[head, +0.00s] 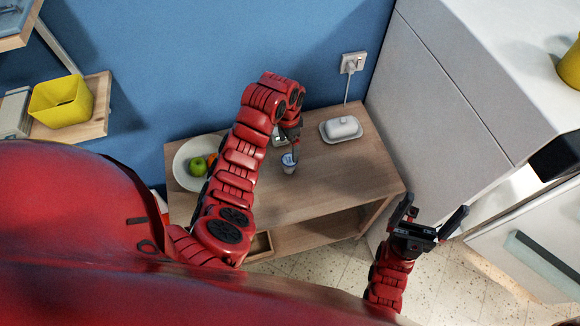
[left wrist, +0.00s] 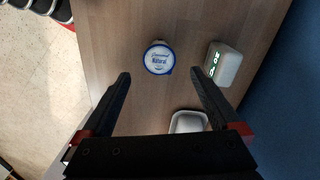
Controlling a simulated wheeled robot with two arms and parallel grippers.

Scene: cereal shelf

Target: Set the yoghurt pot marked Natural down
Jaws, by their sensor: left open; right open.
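The yoghurt pot (head: 289,165) stands upright on the wooden shelf unit's top (head: 330,185). In the left wrist view the pot's round white and blue lid (left wrist: 159,58), marked Natural, faces the camera. My left gripper (left wrist: 158,76) is open above the pot. Its fingertips lie to either side of the lid in that picture, with a visible gap on each side. In the head view the left gripper (head: 291,142) is partly hidden by its own arm. My right gripper (head: 434,208) is open and empty, off the shelf unit's right front corner.
A white covered dish (head: 341,129) stands to the right of the pot. A small digital clock (left wrist: 224,63) stands behind the pot. A plate (head: 186,172) with fruit lies to the left, partly behind my left arm. The top's right front part is clear.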

